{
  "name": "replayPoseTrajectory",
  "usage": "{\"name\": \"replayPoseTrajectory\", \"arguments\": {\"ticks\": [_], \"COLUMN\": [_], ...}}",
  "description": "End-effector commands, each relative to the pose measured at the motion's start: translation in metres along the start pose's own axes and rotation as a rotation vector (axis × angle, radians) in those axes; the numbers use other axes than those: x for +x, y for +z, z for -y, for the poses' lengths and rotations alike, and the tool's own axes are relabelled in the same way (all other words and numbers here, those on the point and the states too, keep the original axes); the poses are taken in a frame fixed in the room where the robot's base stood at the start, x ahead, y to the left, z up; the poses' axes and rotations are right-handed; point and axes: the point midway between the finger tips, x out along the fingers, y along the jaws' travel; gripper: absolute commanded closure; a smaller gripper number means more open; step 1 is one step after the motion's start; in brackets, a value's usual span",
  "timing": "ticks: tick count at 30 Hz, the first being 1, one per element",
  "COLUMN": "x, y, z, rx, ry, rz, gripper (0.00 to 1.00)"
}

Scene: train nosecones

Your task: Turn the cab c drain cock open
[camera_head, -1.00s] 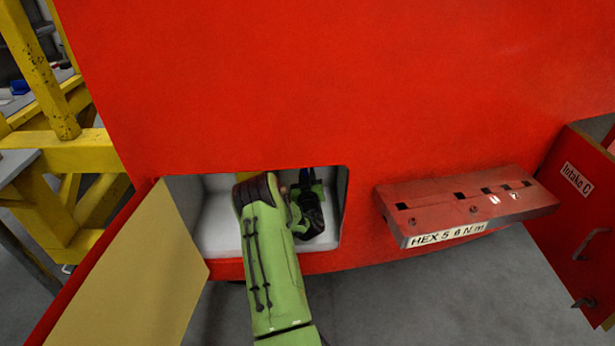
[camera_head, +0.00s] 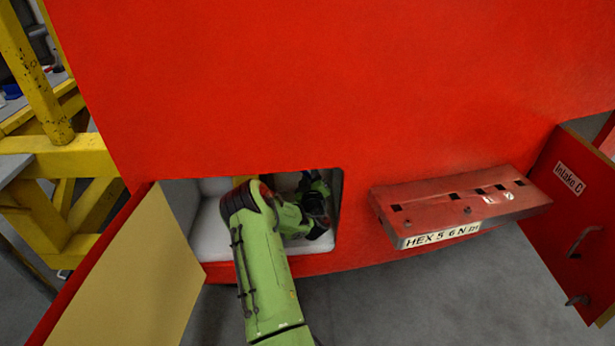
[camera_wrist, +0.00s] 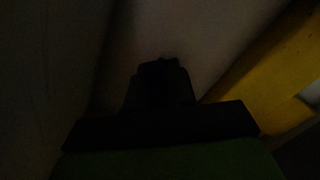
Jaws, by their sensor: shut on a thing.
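My gripper (camera_head: 316,200) is inside the open recess in the red nosecone, near its right side. In the dark wrist view, its black jaws (camera_wrist: 162,68) are close together against a pale surface. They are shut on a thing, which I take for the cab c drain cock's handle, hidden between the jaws. A yellow bar (camera_wrist: 265,65) runs diagonally to the right of the jaws in the wrist view. A small yellow part also shows behind my arm in the head view (camera_head: 242,180). I cannot tell whether it belongs to the cock.
The recess's hatch door (camera_head: 140,275) hangs open at the left. A red tool shelf (camera_head: 455,205) labelled HEX juts out right of the recess. The Intake C door (camera_head: 560,215) stands open further right. Yellow framework (camera_head: 60,155) is at the left.

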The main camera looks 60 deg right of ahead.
Motion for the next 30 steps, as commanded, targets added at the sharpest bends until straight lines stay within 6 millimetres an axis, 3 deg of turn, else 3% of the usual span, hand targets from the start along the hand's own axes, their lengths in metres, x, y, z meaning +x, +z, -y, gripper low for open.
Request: {"name": "replayPoseTrajectory", "arguments": {"ticks": [9,23,24,27,30], "x": [-0.0001,-0.0001,-0.0001,-0.0001,-0.0001], "y": [-0.0004,-0.0001,-0.0001,-0.0001,-0.0001], "z": [-0.0065,-0.0072,-0.0072,-0.0072,-0.0073], "rx": [-0.105,-0.116,-0.116,-0.116,-0.116], "ry": [-0.001,-0.001,-0.001,-0.001,0.000], "rz": [0.001,0.001,0.001,0.001,0.001], "gripper": [1.00,1.00,0.72,0.57,0.57]}}
